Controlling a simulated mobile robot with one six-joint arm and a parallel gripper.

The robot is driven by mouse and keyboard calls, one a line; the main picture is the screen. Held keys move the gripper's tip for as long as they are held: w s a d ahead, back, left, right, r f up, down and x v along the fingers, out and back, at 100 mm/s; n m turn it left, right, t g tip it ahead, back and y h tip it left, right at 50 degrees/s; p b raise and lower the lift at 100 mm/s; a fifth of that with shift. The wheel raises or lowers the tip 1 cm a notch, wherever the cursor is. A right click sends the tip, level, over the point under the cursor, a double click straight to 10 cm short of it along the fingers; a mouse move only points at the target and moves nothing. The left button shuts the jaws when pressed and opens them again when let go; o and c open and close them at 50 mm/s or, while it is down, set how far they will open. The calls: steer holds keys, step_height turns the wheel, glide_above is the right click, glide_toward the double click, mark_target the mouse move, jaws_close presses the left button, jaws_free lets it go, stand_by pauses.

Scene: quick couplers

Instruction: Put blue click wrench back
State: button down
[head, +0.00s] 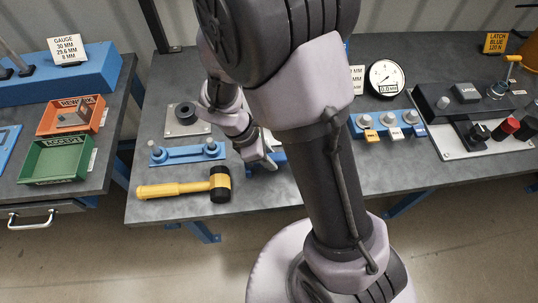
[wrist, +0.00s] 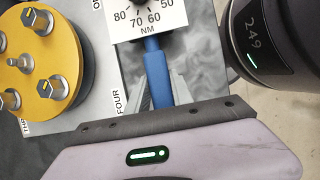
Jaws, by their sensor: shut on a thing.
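A blue bar (wrist: 156,72), which looks like the click wrench's handle, runs up the middle of the wrist view. My gripper (wrist: 162,95) is shut on it, with one grey finger on each side. A white scale marked NM (wrist: 148,18) shows at the bar's upper end; I cannot tell whether it is fixed to the wrench. In the head view my gripper (head: 268,163) is low over the bench's front part, right of the mallet. A bit of blue shows beside it, but my arm hides most of that area.
A yellow disc with several bolts (wrist: 40,60) stands left in the wrist view. In the head view, a yellow-handled mallet (head: 180,188) lies at the bench's front edge, before a blue holder (head: 187,154). A round gauge (head: 385,78) and latch station (head: 480,140) stand right.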

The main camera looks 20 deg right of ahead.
steer(key=shift+f, duration=0.25)
stand_by(0.3)
steer(key=c, duration=1)
jaws_free()
steer(key=shift+c, duration=0.2)
steer(key=shift+r, duration=0.1)
steer(key=p+v, duration=0.7)
steer(key=v, duration=1)
steer(key=shift+a, duration=0.15)
steer(key=shift+w+r, duration=0.1)
steer(key=s+d+r+m+t+y+b, duration=0.1)
steer(key=s+r+m+t+y+b, duration=0.2)
steer(key=s+m, duration=0.3)
steer(key=s+d+r+m+t+y+b, duration=0.1)
steer(key=s+r+m+t+y+b, duration=0.2)
steer(key=m, duration=1)
steer(key=s+r+b, duration=0.1)
steer(key=s+b, duration=0.1)
steer(key=s, duration=0.1)
steer(key=shift+d+m+t, duration=0.2)
steer(key=shift+m+t, duration=0.2)
